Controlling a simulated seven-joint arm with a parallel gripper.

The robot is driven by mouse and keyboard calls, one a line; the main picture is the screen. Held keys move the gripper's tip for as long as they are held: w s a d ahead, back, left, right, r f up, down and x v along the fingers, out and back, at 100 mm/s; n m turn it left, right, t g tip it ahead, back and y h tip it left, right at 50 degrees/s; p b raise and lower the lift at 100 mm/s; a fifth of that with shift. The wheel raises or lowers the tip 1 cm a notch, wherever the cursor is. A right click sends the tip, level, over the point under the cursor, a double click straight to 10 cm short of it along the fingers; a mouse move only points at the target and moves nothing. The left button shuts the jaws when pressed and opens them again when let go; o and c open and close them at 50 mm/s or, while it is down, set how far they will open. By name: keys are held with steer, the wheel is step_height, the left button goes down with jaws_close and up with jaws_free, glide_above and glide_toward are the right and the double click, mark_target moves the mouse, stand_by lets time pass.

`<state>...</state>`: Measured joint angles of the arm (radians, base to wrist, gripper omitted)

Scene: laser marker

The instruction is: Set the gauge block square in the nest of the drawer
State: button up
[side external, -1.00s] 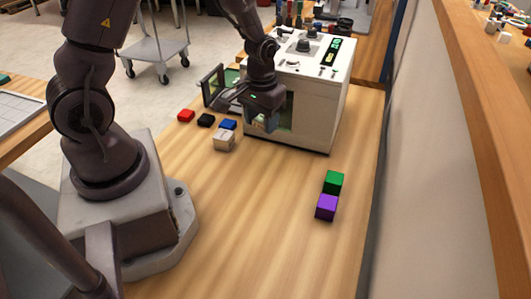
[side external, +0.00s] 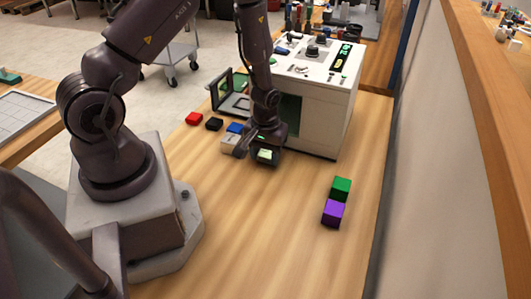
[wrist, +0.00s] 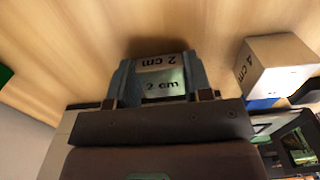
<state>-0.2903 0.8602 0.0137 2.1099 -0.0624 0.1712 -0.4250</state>
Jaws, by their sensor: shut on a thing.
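My gripper (side external: 265,158) points down over the table in front of the laser marker. In the wrist view its two grey-blue fingers (wrist: 160,82) are shut on a metallic gauge block (wrist: 163,85) marked "2 cm" on two faces. In the side view this block (side external: 265,154) is a small bright patch between the fingers; its gap to the table cannot be told. An open framed part with a window (side external: 232,95), possibly the drawer, stands out from the marker's left side. It shows partly at the lower right of the wrist view (wrist: 292,142). No nest can be made out.
A pale "4 cm" block (wrist: 272,70) stands close beside my gripper. Blue (side external: 235,128), black (side external: 214,124) and red (side external: 193,118) blocks lie left of it. The white marker (side external: 320,110) stands behind. Green (side external: 341,188) and purple (side external: 333,212) blocks are at right. The front table is clear.

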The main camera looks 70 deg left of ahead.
steer(key=shift+f, duration=0.15)
steer(key=o, duration=1)
steer(key=shift+o, duration=0.2)
step_height(320, 180, up, 12)
step_height(320, 180, up, 15)
steer(key=m+t, duration=0.3)
steer(key=m, duration=0.1)
glide_above(266, 155)
steer(key=s+d, duration=0.3)
steer(key=d, duration=0.3)
steer(key=s+d+r+m+t, duration=0.2)
steer(key=s+d+r+m, duration=0.1)
steer(key=s+r, duration=0.4)
steer(key=shift+s+d+r+m, duration=0.25)
steer(key=shift+s+r+m, duration=0.15)
steer(key=shift+m, duration=0.4)
steer(key=shift+o, duration=0.4)
steer(key=shift+s+d+r+t, duration=0.1)
steer(key=shift+s+r+t, duration=0.05)
steer(key=shift+s+t, duration=0.15)
